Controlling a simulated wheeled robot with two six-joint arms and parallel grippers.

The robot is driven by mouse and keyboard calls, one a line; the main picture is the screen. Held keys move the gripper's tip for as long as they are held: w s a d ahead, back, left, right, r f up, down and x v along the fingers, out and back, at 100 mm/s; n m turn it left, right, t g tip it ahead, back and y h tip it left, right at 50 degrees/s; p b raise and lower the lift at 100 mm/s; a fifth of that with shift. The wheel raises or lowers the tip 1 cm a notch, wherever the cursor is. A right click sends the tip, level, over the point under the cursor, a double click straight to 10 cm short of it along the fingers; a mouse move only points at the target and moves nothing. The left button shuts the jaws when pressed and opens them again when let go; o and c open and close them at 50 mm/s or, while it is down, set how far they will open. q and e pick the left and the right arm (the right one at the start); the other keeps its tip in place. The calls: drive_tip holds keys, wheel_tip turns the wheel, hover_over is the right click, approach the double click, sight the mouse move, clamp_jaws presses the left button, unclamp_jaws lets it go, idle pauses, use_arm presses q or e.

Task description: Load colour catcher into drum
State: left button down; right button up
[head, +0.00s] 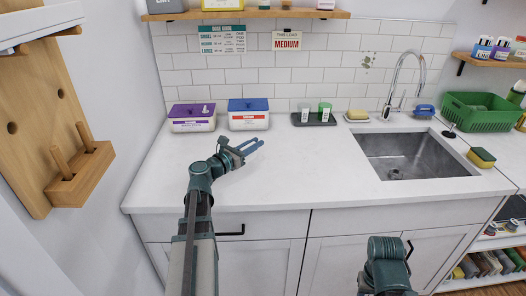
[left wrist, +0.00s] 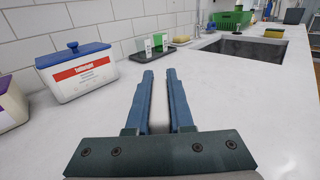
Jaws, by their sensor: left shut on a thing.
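My left gripper (head: 252,146) is over the white counter, in front of the tub with the blue lid. Its two blue fingers also show in the left wrist view (left wrist: 160,95). They are closed on a pale, whitish thing (left wrist: 159,112), which looks like the colour catcher; it is hard to make out against the counter. The blue-lidded tub (head: 248,115) has a red and white label and its lid on; it also stands at left in the left wrist view (left wrist: 76,70). Only part of my right arm shows at the bottom right. The drum is in neither view.
A purple-lidded tub (head: 191,118) stands left of the blue-lidded one. The counter's (head: 310,180) front middle is clear.

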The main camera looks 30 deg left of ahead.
use_arm(q)
drive_tip(key=shift+x, duration=1.75)
drive_tip(key=f+b, duration=0.3)
drive_tip(key=f, duration=0.1)
drive_tip(key=shift+w+d+b, duration=0.15)
drive_tip(key=shift+w+b, duration=0.2)
drive_tip(key=shift+b, duration=0.05)
drive_tip(key=shift+f, duration=0.1)
drive_tip(key=c, duration=0.8)
unclamp_jaws()
drive_tip(key=shift+r, duration=0.25)
drive_tip(key=shift+o, duration=0.3)
drive_tip(key=v, duration=1.2)
drive_tip(key=shift+d+f, duration=0.1)
